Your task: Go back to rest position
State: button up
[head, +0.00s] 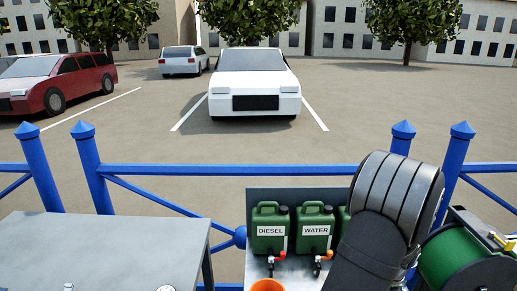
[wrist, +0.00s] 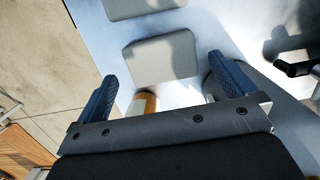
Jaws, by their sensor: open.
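My gripper (wrist: 162,70) shows in the wrist view with its two blue fingers spread apart and nothing held between the tips. It points at a pale surface (wrist: 105,45) with light grey rounded pads (wrist: 160,58). A white and orange object (wrist: 142,103) shows partly behind the gripper's base bar, close to the left finger; I cannot tell what it is. In the head view my dark arm rises at the right, and the gripper itself is out of that picture.
Green DIESEL (head: 269,228) and WATER (head: 314,229) cans stand in a grey rack, partly behind my arm. An orange round object (head: 268,286) is below. A grey tabletop (head: 100,250) is left, a green reel (head: 465,262) right, blue railing (head: 230,170) behind. A black handle (wrist: 295,68) lies right.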

notch_tip(320, 180, down, 4)
jog(key=shift+r, duration=0.2)
notch_tip(320, 180, up, 12)
jog(key=d+r, duration=0.1)
jog(key=d, duration=0.1)
jog(key=f, duration=0.4)
jog(key=a+f, duration=0.1)
jog(key=f, duration=0.3)
jog(key=a+f, duration=0.1)
jog(key=f, duration=0.3)
jog(key=shift+f, duration=0.4)
notch_tip(320, 180, up, 23)
jog(key=w+a, duration=0.7)
jog(key=a, duration=0.4)
jog(key=w+a, duration=0.7)
jog(key=a, duration=0.4)
jog(key=w+a, duration=0.7)
jog(key=a, duration=0.4)
jog(key=shift+w+a+h, duration=0.2)
jog(key=shift+a+h, duration=0.1)
jog(key=shift+a, duration=0.05)
